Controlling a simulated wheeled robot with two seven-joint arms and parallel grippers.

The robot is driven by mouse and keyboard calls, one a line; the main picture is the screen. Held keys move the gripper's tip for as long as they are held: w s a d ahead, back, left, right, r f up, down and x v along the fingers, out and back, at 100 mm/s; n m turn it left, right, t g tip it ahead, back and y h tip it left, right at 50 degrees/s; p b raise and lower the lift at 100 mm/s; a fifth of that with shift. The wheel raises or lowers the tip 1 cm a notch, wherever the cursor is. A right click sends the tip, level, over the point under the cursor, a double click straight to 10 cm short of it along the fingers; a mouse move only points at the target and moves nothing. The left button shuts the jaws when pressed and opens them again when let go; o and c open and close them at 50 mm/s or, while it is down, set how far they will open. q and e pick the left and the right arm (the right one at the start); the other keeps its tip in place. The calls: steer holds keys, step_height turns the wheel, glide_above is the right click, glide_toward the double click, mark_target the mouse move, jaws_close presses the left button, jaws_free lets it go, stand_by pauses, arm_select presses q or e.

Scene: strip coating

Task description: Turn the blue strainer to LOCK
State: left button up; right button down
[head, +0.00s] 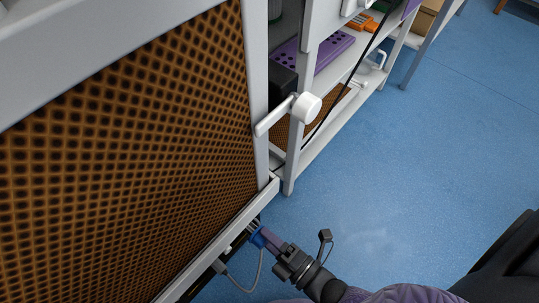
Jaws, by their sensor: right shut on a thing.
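The blue strainer (257,240) is a small blue piece low on the machine, just under the bottom edge of the brown mesh panel. My right gripper (263,238) reaches it from the lower right and is shut on it. The fingers cover much of the strainer, and any LOCK mark is too small or hidden to read. My left gripper is not in the head view.
The brown mesh panel (130,150) in a grey frame fills the left. A white knob on a bar (306,107) sticks out above my right gripper. A grey hose (243,288) hangs beside it. Shelves with a purple tray (325,52) stand behind.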

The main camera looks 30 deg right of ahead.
mark_target(257, 230)
stand_by(0.6)
steer(key=shift+w, duration=0.1)
steer(key=shift+x, duration=1.4)
steer(key=shift+w+a, duration=0.1)
steer(key=shift+w, duration=0.1)
steer(key=shift+x, duration=1.25)
steer(key=shift+w+a, duration=0.1)
steer(key=shift+w, duration=0.15)
stand_by(0.4)
